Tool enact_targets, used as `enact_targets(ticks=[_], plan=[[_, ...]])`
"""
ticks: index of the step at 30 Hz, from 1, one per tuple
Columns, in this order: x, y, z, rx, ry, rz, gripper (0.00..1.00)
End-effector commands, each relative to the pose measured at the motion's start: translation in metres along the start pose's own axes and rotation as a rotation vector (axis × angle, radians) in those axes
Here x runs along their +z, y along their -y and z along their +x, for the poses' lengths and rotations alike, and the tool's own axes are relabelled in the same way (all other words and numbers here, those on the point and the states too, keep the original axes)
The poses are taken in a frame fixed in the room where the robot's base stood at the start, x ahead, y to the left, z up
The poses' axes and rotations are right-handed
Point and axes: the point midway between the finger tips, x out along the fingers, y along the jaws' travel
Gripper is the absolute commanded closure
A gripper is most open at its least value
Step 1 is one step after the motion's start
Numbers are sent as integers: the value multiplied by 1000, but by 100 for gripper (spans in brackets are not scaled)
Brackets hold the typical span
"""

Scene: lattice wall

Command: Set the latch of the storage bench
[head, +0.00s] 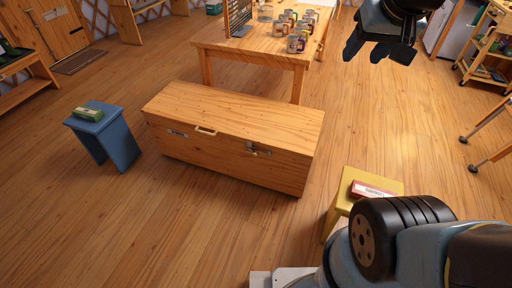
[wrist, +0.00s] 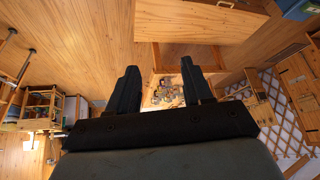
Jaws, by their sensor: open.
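The storage bench (head: 220,140) is a long wooden chest with its lid down, standing on the floor in the middle of the head view. Its metal latch (head: 254,149) is on the front face toward the right end, just under the lid edge; its exact setting is too small to tell. A pale handle (head: 206,131) sits at the middle of the lid's front edge. My gripper (head: 379,52) is open and empty, high at the upper right, well apart from the bench. In the wrist view the two dark fingers (wrist: 160,90) are spread, and part of the bench (wrist: 200,20) shows at the top.
A blue stool (head: 118,145) with a green box (head: 88,113) stands left of the bench. A yellow stool (head: 346,187) with a red and white box (head: 373,190) stands to its right. A table (head: 262,48) with several cans is behind. Floor before the bench is clear.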

Motion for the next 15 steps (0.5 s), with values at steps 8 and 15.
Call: enact_targets(ticks=[8, 15], plan=[[-78, 38, 58, -88, -55, 24, 50], [-135, 75, 117, -144, -105, 60, 50]])
